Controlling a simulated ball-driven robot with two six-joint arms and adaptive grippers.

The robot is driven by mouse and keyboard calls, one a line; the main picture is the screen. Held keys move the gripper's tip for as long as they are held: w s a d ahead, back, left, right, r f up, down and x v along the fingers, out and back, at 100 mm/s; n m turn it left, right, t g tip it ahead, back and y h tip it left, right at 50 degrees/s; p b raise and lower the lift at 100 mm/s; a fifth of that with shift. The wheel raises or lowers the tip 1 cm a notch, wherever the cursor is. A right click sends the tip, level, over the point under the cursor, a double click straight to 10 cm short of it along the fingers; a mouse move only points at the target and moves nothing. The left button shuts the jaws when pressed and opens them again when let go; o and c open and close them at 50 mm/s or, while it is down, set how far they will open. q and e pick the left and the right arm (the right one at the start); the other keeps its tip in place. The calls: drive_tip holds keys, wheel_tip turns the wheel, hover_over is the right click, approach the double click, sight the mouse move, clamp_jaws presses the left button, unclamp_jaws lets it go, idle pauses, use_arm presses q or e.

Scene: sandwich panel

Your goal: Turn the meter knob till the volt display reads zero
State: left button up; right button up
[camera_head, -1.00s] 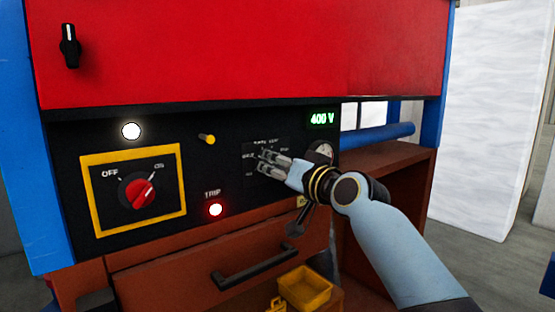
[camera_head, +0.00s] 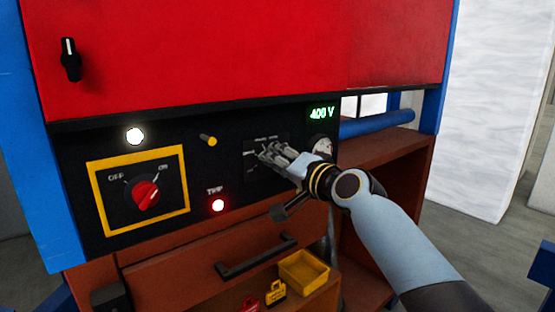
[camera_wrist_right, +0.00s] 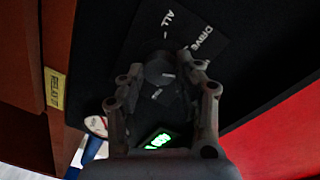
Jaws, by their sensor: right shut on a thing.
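The volt display (camera_head: 321,113) at the panel's upper right glows green and reads 400 V. My right gripper (camera_head: 265,152) is at the dark dial plate (camera_head: 250,171) below and left of the display. In the right wrist view its fingers (camera_wrist_right: 172,75) are closed on the sides of the dark round meter knob (camera_wrist_right: 158,70). The labels "ALL" and "DRIVE" show on the plate beside it. In the head view the fingers hide the knob. My left gripper is out of view.
A red OFF/ON switch (camera_head: 146,195) in a yellow frame, a lit white lamp (camera_head: 135,136) and a red TRIP lamp (camera_head: 218,205) are left of my gripper. A round gauge (camera_head: 322,145) is just right. Below are a drawer handle (camera_head: 256,257) and yellow bin (camera_head: 304,271).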

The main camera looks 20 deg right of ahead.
idle(0.3)
drive_tip(key=o, duration=1.1)
drive_tip(key=shift+o, duration=0.2)
drive_tip(key=v, duration=1.2)
